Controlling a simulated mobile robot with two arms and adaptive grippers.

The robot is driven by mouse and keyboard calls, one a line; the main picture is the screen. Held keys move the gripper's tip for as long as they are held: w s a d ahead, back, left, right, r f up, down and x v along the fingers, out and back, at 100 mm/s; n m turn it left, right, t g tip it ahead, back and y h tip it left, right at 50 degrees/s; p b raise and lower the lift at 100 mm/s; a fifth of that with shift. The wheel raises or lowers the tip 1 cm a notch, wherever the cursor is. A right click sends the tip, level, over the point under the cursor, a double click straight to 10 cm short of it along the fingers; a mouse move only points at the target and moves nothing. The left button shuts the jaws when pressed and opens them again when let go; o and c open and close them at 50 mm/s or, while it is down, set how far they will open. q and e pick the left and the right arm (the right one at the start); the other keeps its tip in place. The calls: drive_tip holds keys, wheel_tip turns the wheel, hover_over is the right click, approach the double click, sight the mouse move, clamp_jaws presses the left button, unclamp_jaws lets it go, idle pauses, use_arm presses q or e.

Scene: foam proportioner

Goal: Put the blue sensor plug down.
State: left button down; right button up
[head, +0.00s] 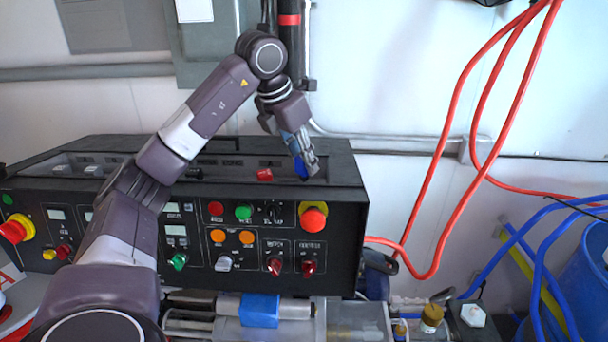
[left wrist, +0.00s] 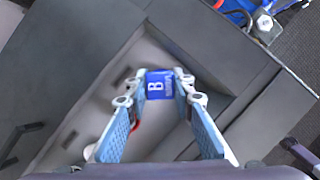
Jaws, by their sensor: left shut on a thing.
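The blue sensor plug (head: 300,168) is at the right end of the recessed top of the black control box, partly hidden by my left gripper (head: 307,162). In the left wrist view the blue plug (left wrist: 160,84) shows a white letter B and sits between the two fingertips (left wrist: 159,88), over the recess. The left gripper is shut on it and points down. I cannot tell whether the plug touches the recess floor. My right gripper is in neither view.
A red plug (head: 264,174) lies in the recess (head: 225,172) left of the gripper. The control box front (head: 345,240) carries several knobs, buttons and displays. Red hoses (head: 448,130) hang at the right. A blue barrel (head: 585,285) stands at the lower right.

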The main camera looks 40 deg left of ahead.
sight(305, 176)
use_arm(q)
wheel_tip(305, 176, down, 2)
drive_tip(key=shift+f, duration=0.9)
drive_tip(key=shift+w+f, duration=0.1)
drive_tip(key=shift+f, duration=0.15)
drive_tip(key=c, duration=1.7)
unclamp_jaws()
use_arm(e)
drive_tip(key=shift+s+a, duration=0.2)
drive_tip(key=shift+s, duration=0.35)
use_arm(q)
drive_tip(key=shift+o, duration=0.2)
drive_tip(key=shift+r, duration=0.1)
